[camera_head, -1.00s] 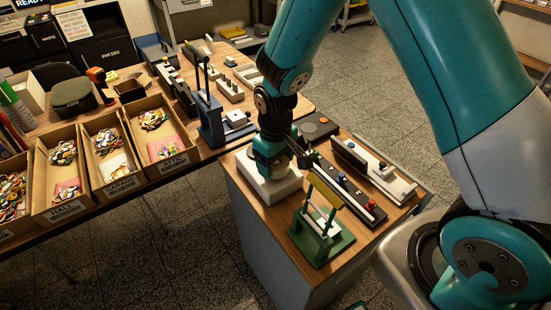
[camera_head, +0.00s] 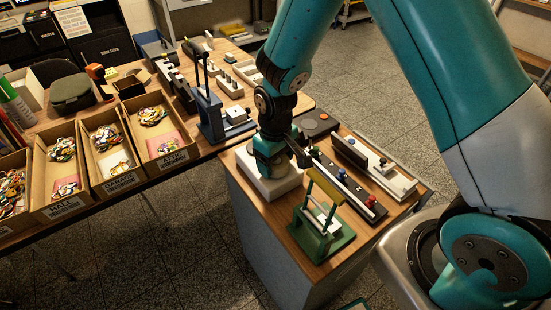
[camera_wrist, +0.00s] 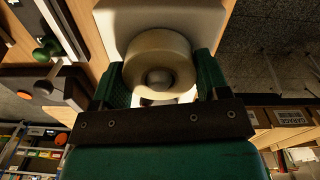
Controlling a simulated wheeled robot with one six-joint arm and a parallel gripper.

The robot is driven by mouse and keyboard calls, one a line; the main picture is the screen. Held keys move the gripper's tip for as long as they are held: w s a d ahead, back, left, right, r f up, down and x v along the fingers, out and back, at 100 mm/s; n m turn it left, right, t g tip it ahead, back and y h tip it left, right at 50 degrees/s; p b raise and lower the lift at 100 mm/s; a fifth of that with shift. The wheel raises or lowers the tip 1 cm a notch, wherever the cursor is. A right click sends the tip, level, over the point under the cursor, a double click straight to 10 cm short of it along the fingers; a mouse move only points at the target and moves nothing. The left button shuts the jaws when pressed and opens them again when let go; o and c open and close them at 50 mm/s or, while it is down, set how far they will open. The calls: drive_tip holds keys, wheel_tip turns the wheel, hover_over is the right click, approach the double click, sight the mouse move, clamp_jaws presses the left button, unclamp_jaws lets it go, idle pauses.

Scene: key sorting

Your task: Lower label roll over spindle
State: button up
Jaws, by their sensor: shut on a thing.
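The label roll (camera_wrist: 155,44) is a cream ring with a wide hole, seen from above in the wrist view. My gripper (camera_wrist: 158,82) is shut on it, with one teal finger on each side. A rounded grey spindle tip (camera_wrist: 158,77) shows inside the hole, so the roll appears to be around the spindle. A white base block (camera_wrist: 208,12) lies below the roll; it also shows in the head view (camera_head: 285,186). How far the roll sits above this base cannot be told. In the head view, my gripper (camera_head: 272,165) hides the roll and spindle.
A green stand with a yellow bar (camera_head: 322,228) is close in front on the same cabinet. A dark strip with coloured knobs (camera_head: 345,183) and a pale rail fixture (camera_head: 375,166) stand to the right. A blue press (camera_head: 211,115) and key boxes (camera_head: 118,160) are left.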

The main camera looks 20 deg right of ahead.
drive_tip(key=o, duration=1)
drive_tip(key=shift+r, duration=0.1)
wheel_tip(320, 180, up, 17)
drive_tip(key=shift+r+p, duration=0.15)
drive_tip(key=shift+p, duration=0.15)
drive_tip(key=s+a+r+n+y+p, duration=0.1)
drive_tip(key=s+r, duration=0.4)
drive_tip(key=s, duration=0.5)
drive_tip(key=s+a+r+n+y+p, duration=0.1)
drive_tip(key=s+a+r+y, duration=0.2)
drive_tip(key=s, duration=0.7)
wheel_tip(320, 180, up, 2)
drive_tip(key=shift+s+a+r+p, duration=0.1)
drive_tip(key=shift+s+a+p, duration=0.1)
drive_tip(key=shift+a+p, duration=0.15)
